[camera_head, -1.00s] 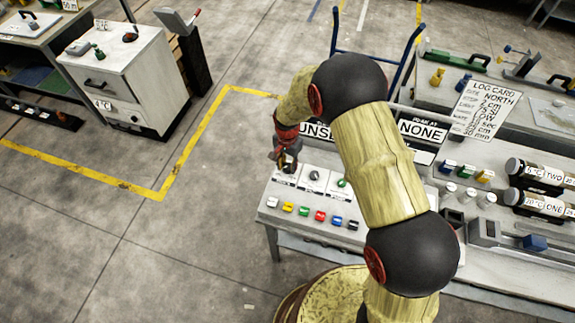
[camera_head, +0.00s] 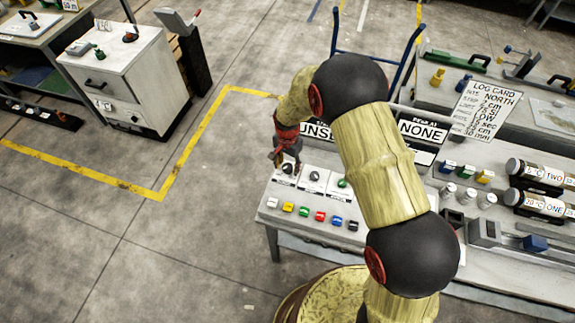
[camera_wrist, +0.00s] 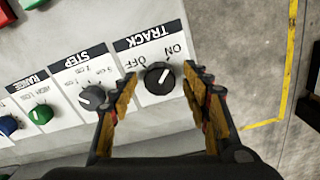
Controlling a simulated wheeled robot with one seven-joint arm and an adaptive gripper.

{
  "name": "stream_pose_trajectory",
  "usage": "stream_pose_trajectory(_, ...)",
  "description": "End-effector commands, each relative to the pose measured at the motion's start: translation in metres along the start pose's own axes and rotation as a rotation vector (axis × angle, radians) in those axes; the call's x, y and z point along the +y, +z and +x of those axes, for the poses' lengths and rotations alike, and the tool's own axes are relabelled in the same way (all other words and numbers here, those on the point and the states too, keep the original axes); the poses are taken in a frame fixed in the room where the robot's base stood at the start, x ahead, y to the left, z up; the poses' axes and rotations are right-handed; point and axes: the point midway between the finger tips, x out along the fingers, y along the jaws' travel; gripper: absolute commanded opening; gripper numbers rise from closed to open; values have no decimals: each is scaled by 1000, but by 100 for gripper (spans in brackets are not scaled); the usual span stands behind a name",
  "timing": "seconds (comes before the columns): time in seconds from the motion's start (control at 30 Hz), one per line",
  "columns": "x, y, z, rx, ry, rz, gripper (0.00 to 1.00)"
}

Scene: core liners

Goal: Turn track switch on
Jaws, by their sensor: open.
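The track switch is a black round knob (camera_wrist: 159,77) on a white plate labelled TRACK (camera_wrist: 150,40), upside down in the wrist view, with OFF to the left and ON to the right. Its white pointer line slants to the upper right, toward the ON side. My gripper (camera_wrist: 160,84) is open, with one fingertip on either side of the knob and gaps between. In the head view my gripper (camera_head: 285,160) is over the left end of the panel, and the knob (camera_head: 288,169) shows partly below it.
A STEP knob (camera_wrist: 92,97) and a green RANGE knob (camera_wrist: 40,114) sit beside the TRACK plate. Coloured buttons (camera_head: 320,215) line the panel's front. Signs (camera_head: 422,132) stand behind. Open floor lies left of the bench.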

Motion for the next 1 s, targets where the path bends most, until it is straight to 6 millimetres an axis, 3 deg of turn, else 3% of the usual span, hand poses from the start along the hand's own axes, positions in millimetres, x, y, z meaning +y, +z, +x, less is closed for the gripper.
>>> stream_pose_trajectory(0.17, -1, -1, -19, 3, -3, 0, 47)
stream_pose_trajectory(0.6, -1, 0, -101, 1, -2, 0, 47)
stream_pose_trajectory(0.8, 0, 0, -117, 0, 0, 0, 47)
stream_pose_trajectory(1.0, 0, 0, -119, 0, 0, 0, 47)
